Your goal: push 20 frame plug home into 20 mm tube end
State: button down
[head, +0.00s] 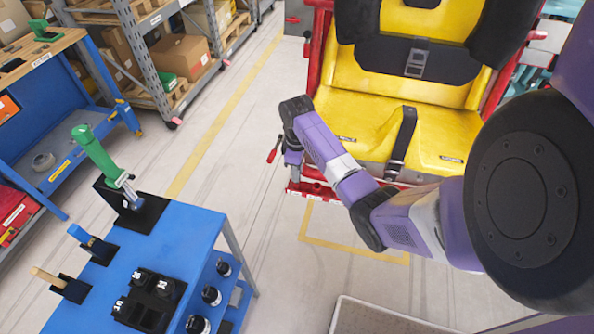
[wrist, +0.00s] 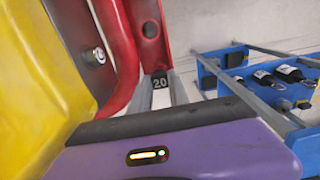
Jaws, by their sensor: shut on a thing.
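A black plug (wrist: 160,81) with a white "20" on it is held between the grey fingers of my gripper (wrist: 164,95) in the wrist view. The gripper is shut on it. The plug is right by the red tube frame (wrist: 124,50), with red tubing beside and behind it. I cannot tell whether the plug is inside a tube end, touching it or apart; the tube opening is not clear. In the head view my gripper (head: 293,168) points down at the lower left of the yellow seat (head: 440,135), and the plug is too small to make out.
A blue cart (head: 195,240) at lower left carries a black plug block (head: 150,298), a green tool (head: 95,150) and two handled tools in holders. Steel shelving (head: 125,35) and a blue bench (head: 70,130) stand beyond. The floor between cart and seat is clear.

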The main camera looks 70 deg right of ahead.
jog(key=shift+f+b, duration=0.35)
jog(key=shift+f, duration=0.45)
jog(key=c, duration=1.2)
grip_release()
jog(key=shift+c, duration=0.4)
jog(key=shift+o, duration=1.3)
jog(key=shift+r, duration=0.1)
jog(key=shift+d, duration=0.1)
jog(key=shift+c, duration=0.2)
